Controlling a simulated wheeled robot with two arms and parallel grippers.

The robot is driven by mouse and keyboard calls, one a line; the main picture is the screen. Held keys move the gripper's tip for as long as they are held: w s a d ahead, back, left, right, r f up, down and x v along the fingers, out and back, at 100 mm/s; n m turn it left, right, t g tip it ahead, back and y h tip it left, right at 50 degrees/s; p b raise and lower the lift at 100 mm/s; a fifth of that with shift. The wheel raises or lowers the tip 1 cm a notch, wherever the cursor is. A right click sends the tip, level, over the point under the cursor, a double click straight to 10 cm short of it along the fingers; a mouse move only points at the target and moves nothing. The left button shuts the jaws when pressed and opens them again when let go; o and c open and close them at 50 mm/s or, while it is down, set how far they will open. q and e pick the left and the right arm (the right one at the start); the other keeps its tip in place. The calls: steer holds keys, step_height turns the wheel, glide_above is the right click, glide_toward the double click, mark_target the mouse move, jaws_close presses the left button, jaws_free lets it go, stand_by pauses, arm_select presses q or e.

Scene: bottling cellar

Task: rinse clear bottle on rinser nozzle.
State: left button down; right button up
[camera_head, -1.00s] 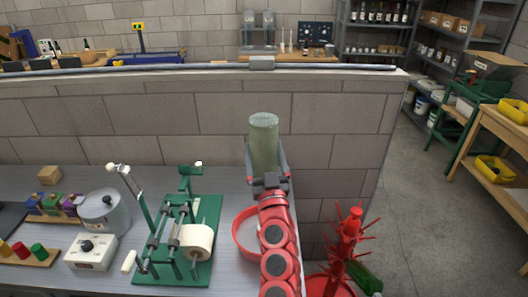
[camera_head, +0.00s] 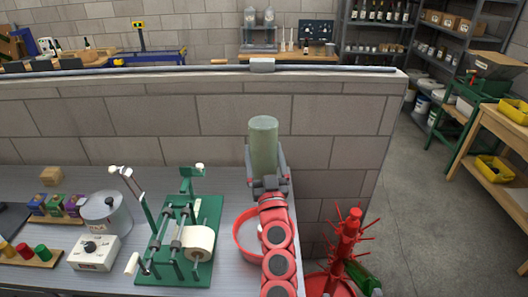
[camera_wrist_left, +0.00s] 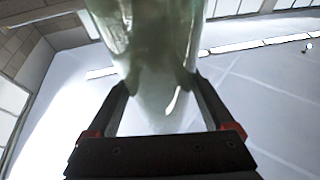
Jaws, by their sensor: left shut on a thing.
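The clear, pale green bottle (camera_head: 263,148) is in my left gripper (camera_head: 267,178), above the right end of the bench. Its broad flat end points up and its narrower part is down between the fingers, so it looks upside down and close to upright. In the left wrist view the bottle (camera_wrist_left: 148,50) tapers toward my left gripper (camera_wrist_left: 160,90), which is shut on it. A red round basin (camera_head: 238,236) sits on the bench, partly behind my left arm. No rinser nozzle shows; my arm may hide it. My right gripper is out of view.
A green labelling machine (camera_head: 168,262) with a white roll stands left of the basin. A red spiked bottle tree (camera_head: 345,245), with a green bottle (camera_head: 366,280) low on it, stands at the right. A block wall (camera_head: 150,115) rises behind the bench.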

mark_target(266, 173)
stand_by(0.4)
arm_select(q)
steer(key=shift+p, duration=0.35)
steer(key=shift+f, duration=0.1)
stand_by(0.3)
steer(key=shift+f+b, duration=1.05)
steer(key=shift+f, duration=0.4)
steer(key=shift+f+b, duration=1.1)
steer(key=shift+f, duration=0.9)
steer(key=shift+f, duration=0.1)
